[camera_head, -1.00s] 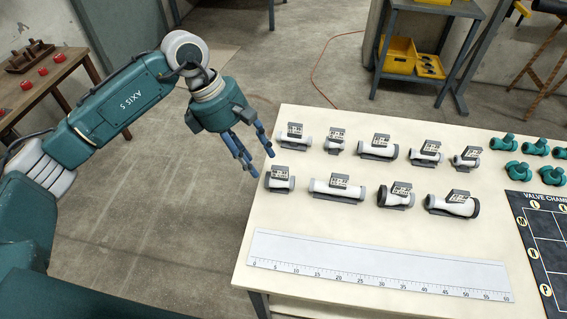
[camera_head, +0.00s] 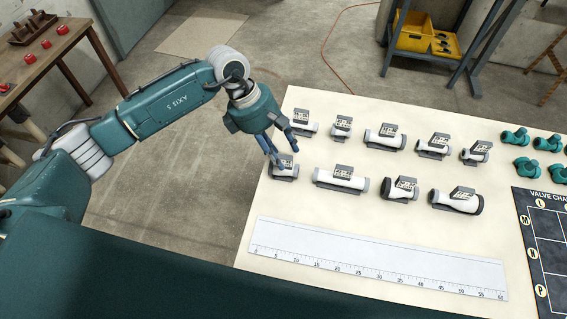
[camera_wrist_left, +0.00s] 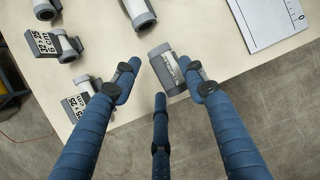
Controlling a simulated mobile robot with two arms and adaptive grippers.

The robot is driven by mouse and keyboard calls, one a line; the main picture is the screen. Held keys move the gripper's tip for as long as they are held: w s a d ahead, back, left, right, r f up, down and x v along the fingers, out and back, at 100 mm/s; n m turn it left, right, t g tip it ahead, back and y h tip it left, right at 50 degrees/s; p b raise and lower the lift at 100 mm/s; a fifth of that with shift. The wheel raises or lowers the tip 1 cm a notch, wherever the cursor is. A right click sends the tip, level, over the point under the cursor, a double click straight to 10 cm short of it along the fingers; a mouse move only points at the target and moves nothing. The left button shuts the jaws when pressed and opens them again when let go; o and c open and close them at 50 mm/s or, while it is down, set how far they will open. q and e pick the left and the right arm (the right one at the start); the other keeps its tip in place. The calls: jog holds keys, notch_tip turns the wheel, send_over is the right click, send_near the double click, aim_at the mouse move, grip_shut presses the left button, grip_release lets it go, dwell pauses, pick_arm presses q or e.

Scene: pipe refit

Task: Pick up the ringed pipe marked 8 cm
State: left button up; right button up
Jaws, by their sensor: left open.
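Several white pipes with grey ends and small printed tags stand in two rows on the table. The tags are too small to read in the head view, so I cannot tell which is marked 8 cm. My left gripper (camera_head: 283,153) is open and empty, over the left end of the front row, just above a short pipe (camera_head: 283,173). In the left wrist view this short pipe (camera_wrist_left: 167,68) lies ahead of the open fingers (camera_wrist_left: 160,88), its tag seen nearly edge-on. My right gripper is not in view.
The front row continues with a long pipe (camera_head: 340,180); a back-row pipe (camera_head: 305,125) stands close behind the gripper. A white ruler (camera_head: 375,262) lies in front. Green fittings (camera_head: 515,138) and a dark valve board (camera_head: 545,235) are at right. The table's left edge is near.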

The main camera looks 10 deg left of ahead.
pick_arm(q)
jog(key=shift+x, duration=1.1)
grip_shut()
jog(key=shift+r, duration=0.2)
